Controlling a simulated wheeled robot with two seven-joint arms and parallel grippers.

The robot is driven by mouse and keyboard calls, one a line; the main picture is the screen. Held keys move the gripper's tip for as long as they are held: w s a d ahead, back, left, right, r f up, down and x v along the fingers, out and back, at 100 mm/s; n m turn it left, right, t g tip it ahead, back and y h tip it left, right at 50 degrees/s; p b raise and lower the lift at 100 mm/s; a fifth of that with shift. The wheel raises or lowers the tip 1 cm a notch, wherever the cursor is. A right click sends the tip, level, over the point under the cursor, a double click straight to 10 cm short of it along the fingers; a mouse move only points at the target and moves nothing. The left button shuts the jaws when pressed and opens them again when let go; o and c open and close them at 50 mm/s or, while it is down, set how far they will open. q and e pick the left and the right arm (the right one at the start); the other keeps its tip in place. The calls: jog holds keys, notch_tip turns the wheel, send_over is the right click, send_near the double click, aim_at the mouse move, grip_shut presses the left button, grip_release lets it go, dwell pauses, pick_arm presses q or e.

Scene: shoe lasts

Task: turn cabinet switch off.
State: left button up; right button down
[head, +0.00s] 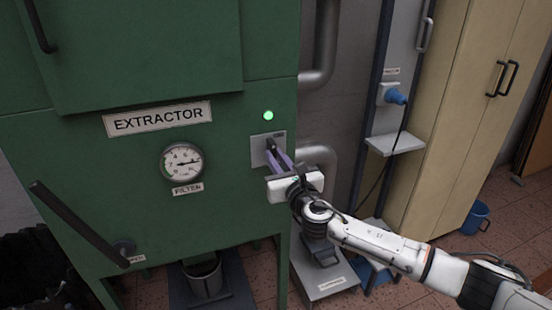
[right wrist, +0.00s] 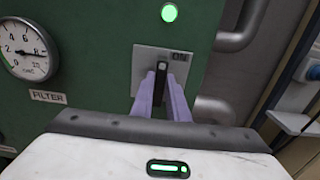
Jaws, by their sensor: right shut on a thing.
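The cabinet switch is a black lever (right wrist: 161,70) on a grey plate (head: 260,148) on the green extractor cabinet (head: 220,119). In the right wrist view the lever points up, and the plate (right wrist: 142,60) reads "ON" at its top right. A green lamp (head: 268,115) glows above the plate; it also shows in the right wrist view (right wrist: 169,13). My right gripper (head: 275,155) reaches the plate from the front, its purple fingers shut on the lever, one on each side. They hide the lower part of the lever. My left gripper is not in view.
A filter gauge (head: 181,163) and a long dark handle (head: 80,225) are on the cabinet front. To the right are grey pipes (head: 318,50), a blue plug (head: 396,96) with a cable, a small shelf (head: 395,143) and a beige cupboard (head: 455,120). A blue bucket (head: 475,218) stands on the floor.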

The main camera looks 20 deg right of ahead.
jog(key=m, duration=0.2)
jog(key=m+b, duration=0.1)
jog(key=m, duration=0.1)
jog(key=shift+d+f+m, duration=0.1)
jog(key=shift+d+m, duration=0.1)
jog(key=shift+m, duration=0.1)
jog(key=shift+d+f+m+b, duration=0.1)
jog(key=shift+m+b, duration=0.15)
jog(key=shift+m, duration=2)
jog(key=shift+d+f+m+b, duration=0.1)
jog(key=shift+m+b, duration=0.1)
jog(key=shift+m, duration=2)
jog(key=shift+d+f+m+b, duration=0.1)
jog(key=shift+m+b, duration=0.15)
jog(key=shift+m, duration=2)
jog(key=c, duration=1.7)
grip_release()
jog(key=shift+s, duration=0.1)
